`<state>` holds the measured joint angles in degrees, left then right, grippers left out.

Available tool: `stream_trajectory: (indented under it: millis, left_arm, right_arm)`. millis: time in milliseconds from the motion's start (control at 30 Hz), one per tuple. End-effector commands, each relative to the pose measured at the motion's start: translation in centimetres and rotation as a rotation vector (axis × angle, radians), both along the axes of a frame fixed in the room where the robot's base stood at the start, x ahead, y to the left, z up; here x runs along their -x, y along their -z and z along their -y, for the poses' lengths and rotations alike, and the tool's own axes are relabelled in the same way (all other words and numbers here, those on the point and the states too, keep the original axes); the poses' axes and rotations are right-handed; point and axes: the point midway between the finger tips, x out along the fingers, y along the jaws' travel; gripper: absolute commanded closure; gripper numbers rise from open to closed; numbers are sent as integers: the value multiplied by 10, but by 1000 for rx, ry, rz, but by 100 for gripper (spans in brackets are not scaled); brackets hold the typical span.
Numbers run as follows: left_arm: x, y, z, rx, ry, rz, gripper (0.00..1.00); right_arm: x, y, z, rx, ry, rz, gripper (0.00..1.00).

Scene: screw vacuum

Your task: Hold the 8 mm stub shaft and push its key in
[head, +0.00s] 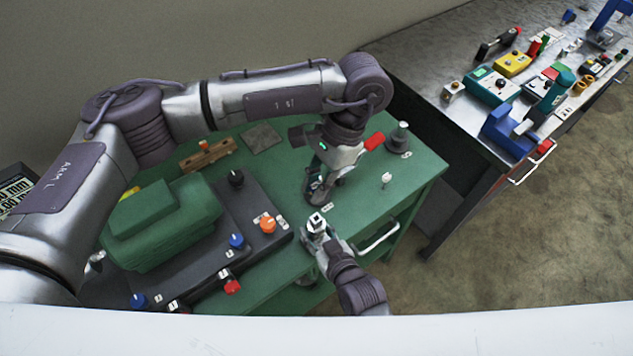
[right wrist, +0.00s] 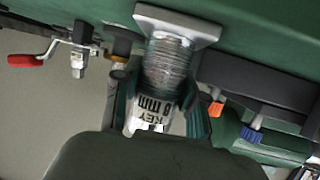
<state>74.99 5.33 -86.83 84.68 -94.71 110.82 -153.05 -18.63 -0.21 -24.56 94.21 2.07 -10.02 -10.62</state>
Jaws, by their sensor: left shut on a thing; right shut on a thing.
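My left gripper (head: 318,190) points down over the right part of the green table in the head view. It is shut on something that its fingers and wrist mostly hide. My right gripper (head: 312,243) is just below it in the picture, shut around a pale piece labelled "KEY 8 mm" (head: 316,222). The right wrist view shows the label (right wrist: 150,110) upside down, with dark fingers on both sides. Beyond it are a ridged metal cylinder (right wrist: 168,65) and a square pale plate (right wrist: 178,24). I cannot make out the stub shaft and its key separately.
The green table (head: 420,178) carries a green pump body (head: 160,222) on a dark base with an orange knob (head: 267,224) and a blue knob (head: 237,241). A grey cone (head: 398,136) and small pale post (head: 386,178) stand right. A metal bench (head: 440,60) holds several tools.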

Motion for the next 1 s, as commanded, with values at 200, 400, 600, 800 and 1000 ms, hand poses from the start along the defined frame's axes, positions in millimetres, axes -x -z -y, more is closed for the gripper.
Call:
stream_trajectory:
  millis: [200, 400, 600, 800, 1000]
  left_arm:
    - [0, 11, 0, -1, -4, -4, 100]
    - [1, 30, 0, -2, -5, -4, 100]
    - [0, 47, 0, -2, -5, -3, 100]
    - [0, 56, 0, 0, -4, -3, 100]
    - [0, 58, 0, -1, -4, -2, 100]
  right_arm:
    - [0, 0, 0, 0, 0, -1, 100]
    - [0, 0, 0, 0, 0, -1, 100]
    - [0, 0, 0, 0, 0, -1, 100]
    - [0, 0, 0, 0, 0, -1, 100]
    - [0, 0, 0, 0, 0, -1, 100]
